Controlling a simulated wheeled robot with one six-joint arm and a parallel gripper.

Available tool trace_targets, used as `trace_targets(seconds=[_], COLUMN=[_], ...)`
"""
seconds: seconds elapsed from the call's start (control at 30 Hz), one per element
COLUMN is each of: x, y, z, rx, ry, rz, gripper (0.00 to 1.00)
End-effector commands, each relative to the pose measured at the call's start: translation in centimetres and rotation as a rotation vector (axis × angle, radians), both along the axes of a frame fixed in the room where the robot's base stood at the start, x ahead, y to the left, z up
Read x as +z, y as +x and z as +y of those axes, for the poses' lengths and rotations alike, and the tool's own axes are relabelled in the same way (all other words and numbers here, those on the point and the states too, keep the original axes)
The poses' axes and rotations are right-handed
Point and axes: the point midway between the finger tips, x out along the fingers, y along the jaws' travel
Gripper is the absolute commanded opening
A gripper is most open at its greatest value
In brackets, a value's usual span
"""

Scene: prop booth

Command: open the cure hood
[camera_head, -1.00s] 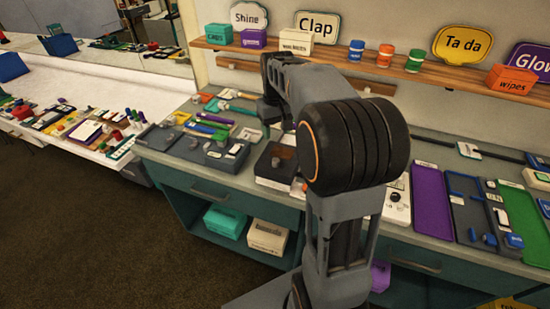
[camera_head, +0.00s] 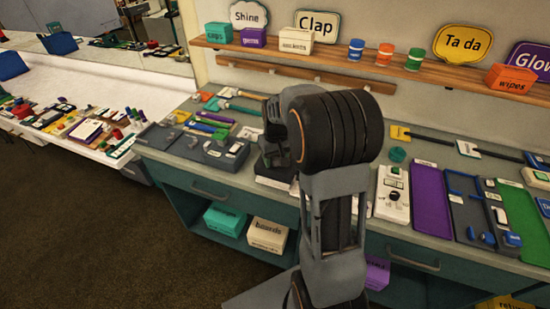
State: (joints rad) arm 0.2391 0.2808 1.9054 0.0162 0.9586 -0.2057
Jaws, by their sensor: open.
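The cure hood (camera_head: 266,171), which I take to be the small dark-topped box on a pale base, stands on the counter left of the middle. My arm hides most of it, so I cannot tell its lid's exact position now. My gripper (camera_head: 275,153) is low, over or right at the hood's top, pointing down. Its fingertips are dark and blend with the hood, and I cannot tell whether they touch it. The jaws are open.
A grey tool tray (camera_head: 205,148) sits close left of the hood. A white device with dials (camera_head: 393,198) and a purple tray (camera_head: 431,203) lie to the right. A wooden shelf (camera_head: 335,55) with jars, boxes and signs runs along the wall behind.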

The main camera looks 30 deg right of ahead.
Motion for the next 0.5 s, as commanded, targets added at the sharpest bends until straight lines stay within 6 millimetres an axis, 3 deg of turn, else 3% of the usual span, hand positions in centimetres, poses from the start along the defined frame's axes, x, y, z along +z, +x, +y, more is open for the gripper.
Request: trace_targets(seconds=[0.17, 0.5], x=[0.01, 0.04], y=[0.0, 0.01], z=[0.0, 0.0], rx=[0.0, 0.0], ry=[0.0, 0.0], rz=[0.0, -0.001], gripper=[0.53, 0.2])
